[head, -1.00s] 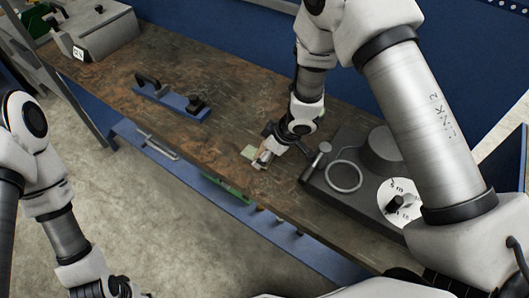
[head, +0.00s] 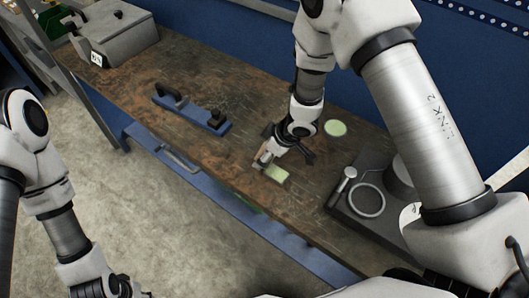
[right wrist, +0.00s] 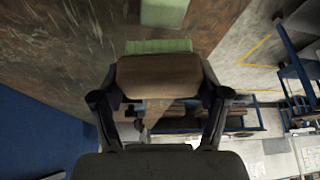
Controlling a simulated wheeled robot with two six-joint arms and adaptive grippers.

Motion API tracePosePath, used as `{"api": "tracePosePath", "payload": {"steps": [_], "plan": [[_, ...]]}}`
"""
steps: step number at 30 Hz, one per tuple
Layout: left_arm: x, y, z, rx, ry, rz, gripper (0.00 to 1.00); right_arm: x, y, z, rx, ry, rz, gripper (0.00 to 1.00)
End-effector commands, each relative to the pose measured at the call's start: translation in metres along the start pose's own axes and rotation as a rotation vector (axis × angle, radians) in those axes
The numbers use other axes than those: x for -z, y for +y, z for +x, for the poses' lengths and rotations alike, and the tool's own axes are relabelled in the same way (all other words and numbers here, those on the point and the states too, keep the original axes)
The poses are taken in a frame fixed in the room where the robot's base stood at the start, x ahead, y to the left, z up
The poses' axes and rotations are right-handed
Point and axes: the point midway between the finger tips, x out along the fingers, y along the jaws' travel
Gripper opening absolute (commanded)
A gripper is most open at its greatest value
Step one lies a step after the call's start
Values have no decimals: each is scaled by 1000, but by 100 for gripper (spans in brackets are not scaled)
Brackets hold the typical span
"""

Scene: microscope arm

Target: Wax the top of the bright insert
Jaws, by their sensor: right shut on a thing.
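My right gripper (head: 262,160) is low over the bench near its front edge. In the right wrist view it (right wrist: 158,95) is shut on a brown wooden block (right wrist: 158,76) with a pale green layer (right wrist: 158,46) along its far side. A pale green square piece (head: 276,173) lies on the bench just right of the gripper; a pale green piece also shows at the top of the wrist view (right wrist: 163,12). A pale green disc (head: 335,128) lies farther back. I cannot tell which is the bright insert. My left gripper (head: 100,290) is cut by the bottom edge; its fingers are unclear.
A dark device with a metal ring (head: 367,200) stands on the wooden bench (head: 215,75) to the right. A blue rail with black knobs (head: 190,108) lies left of the gripper. A grey box (head: 120,35) is at the far left. Bare bench lies between them.

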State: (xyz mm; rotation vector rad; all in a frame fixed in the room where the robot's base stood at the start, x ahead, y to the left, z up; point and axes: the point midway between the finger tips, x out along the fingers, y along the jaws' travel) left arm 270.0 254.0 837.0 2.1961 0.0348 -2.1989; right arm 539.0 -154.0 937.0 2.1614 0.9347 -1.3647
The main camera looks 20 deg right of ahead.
Motion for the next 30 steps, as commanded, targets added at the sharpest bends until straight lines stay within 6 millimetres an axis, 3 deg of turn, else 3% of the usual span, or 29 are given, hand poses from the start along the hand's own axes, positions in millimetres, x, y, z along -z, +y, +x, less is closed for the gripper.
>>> {"api": "tracePosePath", "payload": {"steps": [1,15,30], "plan": [[0,0,-10,0,0,0,40,4,0,-9,-1,1,1,36],[0,0,-47,0,0,0,40,18,-1,-47,-5,1,11,36],[0,0,-48,0,0,0,40,18,-2,-48,-6,1,11,36]]}}
